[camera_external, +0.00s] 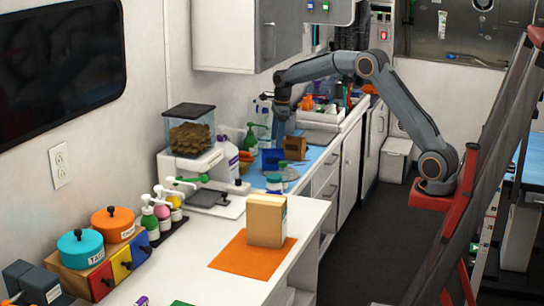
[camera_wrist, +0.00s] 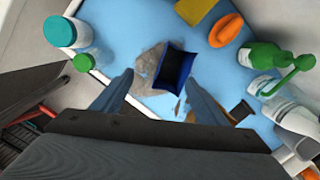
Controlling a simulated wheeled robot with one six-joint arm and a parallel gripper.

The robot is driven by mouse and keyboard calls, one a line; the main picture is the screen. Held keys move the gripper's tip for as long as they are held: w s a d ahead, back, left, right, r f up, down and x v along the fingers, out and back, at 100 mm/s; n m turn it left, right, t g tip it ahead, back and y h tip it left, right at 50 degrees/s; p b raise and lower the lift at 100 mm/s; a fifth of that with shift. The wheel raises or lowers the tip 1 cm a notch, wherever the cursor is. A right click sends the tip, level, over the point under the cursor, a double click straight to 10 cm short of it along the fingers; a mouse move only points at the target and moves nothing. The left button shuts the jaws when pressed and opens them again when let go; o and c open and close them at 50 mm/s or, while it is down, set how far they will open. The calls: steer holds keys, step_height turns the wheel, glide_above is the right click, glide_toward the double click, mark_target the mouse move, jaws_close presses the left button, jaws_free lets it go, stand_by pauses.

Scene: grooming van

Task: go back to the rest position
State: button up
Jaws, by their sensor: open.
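My gripper (camera_external: 279,138) is at the end of my arm, which reaches out over the light-blue counter mat (camera_external: 312,162). In the wrist view my gripper (camera_wrist: 160,80) shows two fingers spread apart with nothing held between them. A dark blue open box (camera_wrist: 175,70) lies on the mat ahead of the fingertips, next to a grey patch or cloth (camera_wrist: 147,68). The blue box (camera_external: 271,159) also shows in the external view, below my gripper. Whether the fingers touch anything is hard to tell.
A teal-lidded jar (camera_wrist: 62,32), a green-topped bottle (camera_wrist: 265,56) and an orange oval item (camera_wrist: 226,30) stand around the mat. A brown box (camera_external: 295,148) is close by. A tan carton (camera_external: 266,220) stands on the orange mat (camera_external: 228,262). A wall cabinet (camera_external: 240,35) hangs above.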

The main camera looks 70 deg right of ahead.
steer(key=s+a+f+n, duration=0.2)
steer(key=s+a+n, duration=1.2)
steer(key=s+n, duration=0.1)
steer(key=s+a+f+n, duration=0.2)
steer(key=s+n, duration=0.3)
steer(key=s, duration=0.3)
steer(key=s+a+f+n+g, duration=0.1)
steer(key=s+a+f+n, duration=0.25)
steer(key=s, duration=0.45)
steer(key=s+a+f+n, duration=0.1)
steer(key=s+f+n, duration=0.1)
steer(key=s+n, duration=0.5)
step_height(320, 180, up, 17)
steer(key=m+t+p, duration=0.1)
steer(key=t+p, duration=0.1)
steer(key=p, duration=1.4)
steer(key=shift+s+h, duration=0.25)
steer(key=shift+h, duration=0.05)
